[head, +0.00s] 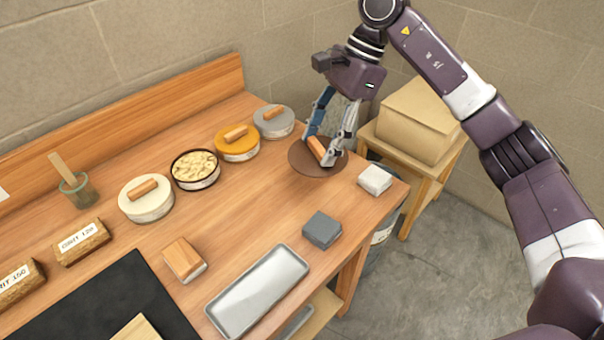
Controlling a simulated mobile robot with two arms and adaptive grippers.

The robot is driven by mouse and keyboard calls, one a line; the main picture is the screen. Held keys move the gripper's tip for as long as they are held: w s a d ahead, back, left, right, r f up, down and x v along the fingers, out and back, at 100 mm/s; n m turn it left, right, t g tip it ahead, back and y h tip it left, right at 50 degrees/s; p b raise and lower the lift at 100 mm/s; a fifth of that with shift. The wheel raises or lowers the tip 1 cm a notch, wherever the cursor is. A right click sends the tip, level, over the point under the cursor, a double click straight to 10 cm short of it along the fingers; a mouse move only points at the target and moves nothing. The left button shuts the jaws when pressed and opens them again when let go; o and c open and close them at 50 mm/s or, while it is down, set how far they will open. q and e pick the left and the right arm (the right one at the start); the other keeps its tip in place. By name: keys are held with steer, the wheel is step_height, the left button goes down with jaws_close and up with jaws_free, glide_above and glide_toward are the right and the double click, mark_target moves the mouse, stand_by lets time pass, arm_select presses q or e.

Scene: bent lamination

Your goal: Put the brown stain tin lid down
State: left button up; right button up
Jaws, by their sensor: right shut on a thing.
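The brown stain tin lid (303,163) is a flat brown disc with a wooden bar handle, at the far right part of the bench. My right gripper (325,152) is shut on its handle from above. The lid looks level and is at or just above the bench top; I cannot tell whether it touches. No brown tin body shows under the lid. My left gripper is not in view.
A grey-lidded tin (274,121), an orange-lidded tin (237,143), an open tin of pale contents (195,169) and a cream-lidded tin (146,198) stand along the back. A white block (375,179), grey block (322,230) and metal tray (257,290) lie in front.

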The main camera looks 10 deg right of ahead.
steer(key=w+a+r+m+t+h+b, duration=0.15)
steer(key=w+r+m+t+b, duration=0.35)
steer(key=w+m, duration=0.75)
steer(key=shift+m, duration=0.65)
steer(key=f+p, duration=0.1)
steer(key=f, duration=0.5)
steer(key=s+f+p, duration=0.1)
steer(key=f+p, duration=0.1)
steer(key=f, duration=0.4)
steer(key=f+p, duration=0.1)
steer(key=f, duration=0.6)
steer(key=shift+s+d, duration=0.1)
steer(key=shift+s, duration=0.3)
steer(key=shift+h, duration=0.25)
steer(key=shift+f, duration=0.1)
steer(key=o, duration=1.1)
